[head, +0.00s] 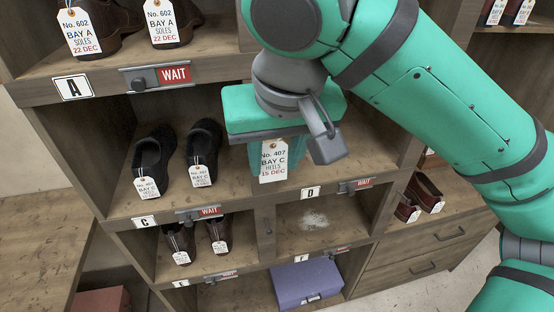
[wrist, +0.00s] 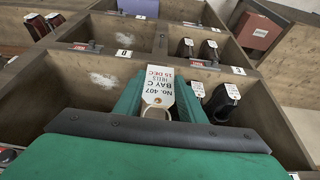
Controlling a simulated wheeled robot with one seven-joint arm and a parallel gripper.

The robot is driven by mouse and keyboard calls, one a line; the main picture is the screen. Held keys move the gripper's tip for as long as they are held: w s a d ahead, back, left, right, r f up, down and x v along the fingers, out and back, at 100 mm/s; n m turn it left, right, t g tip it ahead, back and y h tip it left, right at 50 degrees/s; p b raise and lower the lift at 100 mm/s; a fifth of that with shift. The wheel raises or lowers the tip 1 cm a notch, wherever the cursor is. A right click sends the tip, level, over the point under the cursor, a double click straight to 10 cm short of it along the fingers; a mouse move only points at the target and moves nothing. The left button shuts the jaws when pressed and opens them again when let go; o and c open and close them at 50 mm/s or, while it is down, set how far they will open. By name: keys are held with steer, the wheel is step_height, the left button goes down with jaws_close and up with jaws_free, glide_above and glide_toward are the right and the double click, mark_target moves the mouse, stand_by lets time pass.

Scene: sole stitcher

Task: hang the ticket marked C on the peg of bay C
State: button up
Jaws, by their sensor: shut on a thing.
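My gripper (head: 277,150) is shut on a white ticket (head: 273,160) reading No. 407, BAY C, HEELS, 15 DEC. The ticket hangs upright in front of the shelf, to the right of the black shoes. In the wrist view the ticket (wrist: 158,90) shows between the two teal fingers. The C label (head: 145,222) is on the ledge under the bay with the two tagged black shoes (head: 152,155). The dark peg of bay C (head: 185,218) sticks out right of that label, beside a red WAIT sign (head: 210,211). No ticket shows on this peg.
Bay A's peg (head: 137,84) and WAIT sign are on the ledge above. The D label (head: 311,192) and its peg (head: 342,188) are on the ledge to the lower right. A purple box (head: 306,283) sits low down. Shelf dividers and ledges surround my gripper.

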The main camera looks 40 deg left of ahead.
steer(key=w+a+f, duration=0.1)
steer(key=w+a, duration=0.4)
steer(key=a, duration=0.1)
steer(key=shift+w+a+f, duration=0.25)
steer(key=shift+w+a, duration=0.05)
steer(key=shift+w, duration=0.1)
stand_by(0.9)
stand_by(0.5)
steer(key=o, duration=1.1)
steer(key=shift+s, duration=0.1)
steer(key=v, duration=1)
steer(key=shift+r, duration=0.4)
